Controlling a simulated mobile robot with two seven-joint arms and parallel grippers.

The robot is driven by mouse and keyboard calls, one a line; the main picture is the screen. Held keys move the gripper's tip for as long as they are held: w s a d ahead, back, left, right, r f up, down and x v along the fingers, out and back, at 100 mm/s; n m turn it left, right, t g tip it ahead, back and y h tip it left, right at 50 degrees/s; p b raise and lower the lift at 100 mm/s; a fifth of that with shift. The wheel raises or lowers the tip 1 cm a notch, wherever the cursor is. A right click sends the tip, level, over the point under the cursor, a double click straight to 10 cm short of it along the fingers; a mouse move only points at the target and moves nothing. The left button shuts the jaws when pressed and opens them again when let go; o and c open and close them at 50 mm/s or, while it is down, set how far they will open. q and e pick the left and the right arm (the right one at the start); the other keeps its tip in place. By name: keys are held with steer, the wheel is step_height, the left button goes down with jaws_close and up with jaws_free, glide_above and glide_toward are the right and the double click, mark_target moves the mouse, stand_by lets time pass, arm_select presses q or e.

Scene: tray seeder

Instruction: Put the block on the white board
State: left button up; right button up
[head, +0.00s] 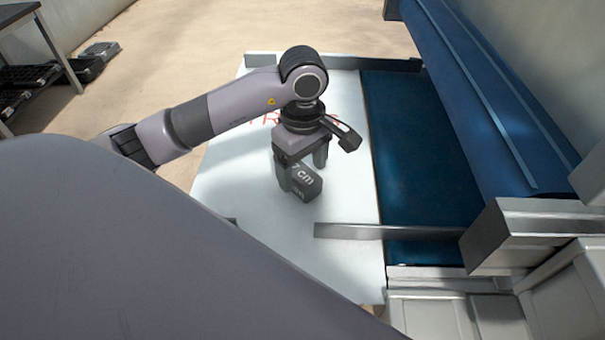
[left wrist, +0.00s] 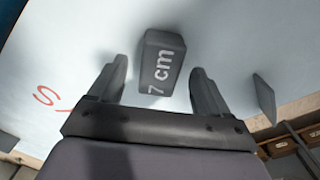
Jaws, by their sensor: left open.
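The dark grey block (head: 307,185), marked "7 cm", appears to rest on the white board (head: 345,195). The board also fills most of the left wrist view (left wrist: 60,50), with red lettering on it. My left gripper (head: 303,170) is low over the board, right by the block, with its fingers apart. In the left wrist view the block (left wrist: 165,62) sits between and slightly beyond the two open fingertips (left wrist: 160,75), with a gap on each side. One finger partly hides the block in the head view. My right gripper is not in view.
A flat metal bar (head: 385,231) crosses the board's right edge. A blue belt (head: 415,150) runs along the right, beside grey machine housing (head: 530,225). A dark table (head: 35,40) with black trays stands at the far left. The board's left part is clear.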

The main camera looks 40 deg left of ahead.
mark_target(302, 174)
arm_select(q)
step_height(302, 174, up, 9)
steer(key=shift+r+p, duration=0.2)
steer(key=shift+p, duration=0.25)
stand_by(0.5)
